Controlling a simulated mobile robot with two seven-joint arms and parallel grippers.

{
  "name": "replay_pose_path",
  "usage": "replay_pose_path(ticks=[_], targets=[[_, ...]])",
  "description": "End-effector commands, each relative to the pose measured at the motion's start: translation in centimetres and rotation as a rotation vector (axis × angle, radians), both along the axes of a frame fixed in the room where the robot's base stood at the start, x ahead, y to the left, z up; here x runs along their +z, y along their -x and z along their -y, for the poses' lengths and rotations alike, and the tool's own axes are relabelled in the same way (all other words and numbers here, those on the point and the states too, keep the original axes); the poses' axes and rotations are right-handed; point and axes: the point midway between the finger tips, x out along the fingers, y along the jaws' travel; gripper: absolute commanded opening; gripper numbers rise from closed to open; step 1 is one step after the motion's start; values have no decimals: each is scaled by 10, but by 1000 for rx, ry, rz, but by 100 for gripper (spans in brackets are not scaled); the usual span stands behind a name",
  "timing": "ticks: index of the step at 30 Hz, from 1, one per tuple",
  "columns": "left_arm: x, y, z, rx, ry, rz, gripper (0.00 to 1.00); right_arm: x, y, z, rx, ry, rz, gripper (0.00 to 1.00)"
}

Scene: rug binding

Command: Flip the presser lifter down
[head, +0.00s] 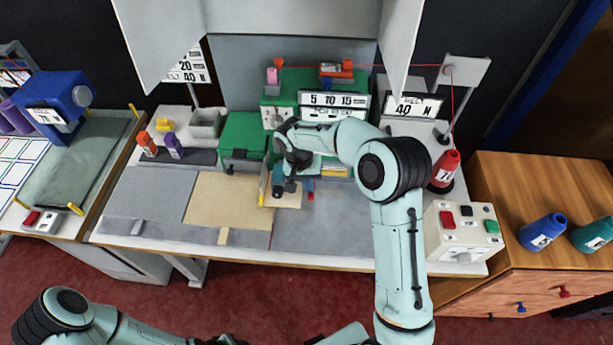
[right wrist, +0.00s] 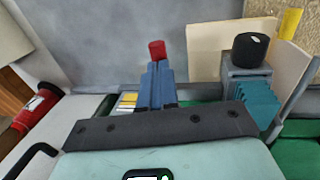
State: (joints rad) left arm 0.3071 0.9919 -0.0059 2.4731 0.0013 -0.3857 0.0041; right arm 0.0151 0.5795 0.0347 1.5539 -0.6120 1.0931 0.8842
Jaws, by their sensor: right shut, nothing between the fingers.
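My right gripper (head: 290,186) is shut and empty, low over the sewing machine at the middle of the bench. In the right wrist view its blue fingers (right wrist: 157,88) are together. A red knob (right wrist: 157,49) shows just beyond the fingertips, apparently the presser lifter's tip; I cannot tell whether they touch. A red part (head: 311,196) also shows beside the gripper in the head view. A black round knob (right wrist: 250,48) stands on a grey block to the right in the wrist view. My arm hides much of the machine. The left arm's gripper is not clearly visible.
A tan rug piece (head: 232,200) lies left of the machine. A green box (head: 242,140) stands behind it. A red thread cone (head: 446,168) and a control box (head: 463,230) with buttons stand at the right. The grey bench top in front is mostly clear.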

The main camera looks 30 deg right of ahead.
Motion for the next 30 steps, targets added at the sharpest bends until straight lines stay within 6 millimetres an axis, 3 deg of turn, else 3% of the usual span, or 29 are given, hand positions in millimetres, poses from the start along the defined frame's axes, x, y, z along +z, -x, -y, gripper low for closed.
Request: replay_pose_path(ticks=[11,19,30], targets=[[0,0,0,0,0,0,43,-3,0,0,1,1,-1,0],[-19,16,0,0,0,-18,43,-35,2,0,2,2,-5,0],[-15,12,0,1,0,-14,43,-33,3,1,0,0,-11,0]])
